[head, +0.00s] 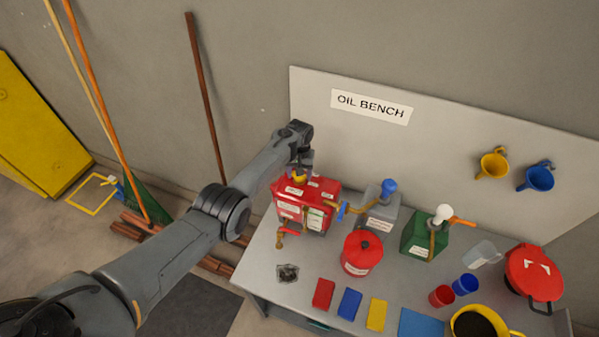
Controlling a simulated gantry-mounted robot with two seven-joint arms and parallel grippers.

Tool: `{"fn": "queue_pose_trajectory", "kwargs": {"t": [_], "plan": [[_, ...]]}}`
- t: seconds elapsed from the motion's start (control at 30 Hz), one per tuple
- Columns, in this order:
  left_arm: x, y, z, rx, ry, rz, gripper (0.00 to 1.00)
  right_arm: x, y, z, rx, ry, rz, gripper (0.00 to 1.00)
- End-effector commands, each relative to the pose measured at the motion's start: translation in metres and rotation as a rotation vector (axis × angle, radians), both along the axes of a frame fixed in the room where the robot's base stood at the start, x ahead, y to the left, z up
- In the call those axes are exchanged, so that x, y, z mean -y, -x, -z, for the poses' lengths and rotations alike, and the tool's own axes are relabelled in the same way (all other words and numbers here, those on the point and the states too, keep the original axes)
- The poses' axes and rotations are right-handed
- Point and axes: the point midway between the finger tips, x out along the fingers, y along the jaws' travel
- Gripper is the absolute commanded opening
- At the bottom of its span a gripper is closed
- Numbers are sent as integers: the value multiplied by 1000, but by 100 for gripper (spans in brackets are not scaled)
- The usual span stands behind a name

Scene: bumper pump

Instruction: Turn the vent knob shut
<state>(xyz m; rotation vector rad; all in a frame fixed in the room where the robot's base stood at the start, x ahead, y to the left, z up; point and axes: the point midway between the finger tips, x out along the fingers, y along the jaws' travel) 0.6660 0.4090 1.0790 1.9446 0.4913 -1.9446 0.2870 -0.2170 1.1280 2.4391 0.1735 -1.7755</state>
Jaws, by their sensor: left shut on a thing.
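A red tank (321,191) with white labels stands at the left end of the bench. A small yellow knob (298,180), which looks like the vent knob, sits on its top. My left gripper (301,174) reaches down from above and is shut on this knob. The fingers and the wrist hide part of the knob, so its turned angle cannot be read. A tap with a red lever (289,231) is on the tank's front left. My right gripper is not in view.
A grey can (378,218) with a blue top and a green can (417,238) stand to the right. A round red can (362,254) is in front. Colored cloths or blocks, cups and a yellow pail (457,320) fill the bench front.

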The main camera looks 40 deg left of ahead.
Motion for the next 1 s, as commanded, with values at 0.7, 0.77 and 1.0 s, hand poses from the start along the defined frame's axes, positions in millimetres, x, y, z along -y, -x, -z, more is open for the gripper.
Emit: {"fn": "queue_pose_trajectory", "kwargs": {"t": [0.7, 0.77, 1.0], "plan": [[0, 0, 0, 0, 0, 208, 31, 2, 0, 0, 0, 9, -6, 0], [0, 0, 0, 0, 0, 208, 31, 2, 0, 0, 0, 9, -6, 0], [0, 0, 0, 0, 0, 208, 72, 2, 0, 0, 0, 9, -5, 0]]}}
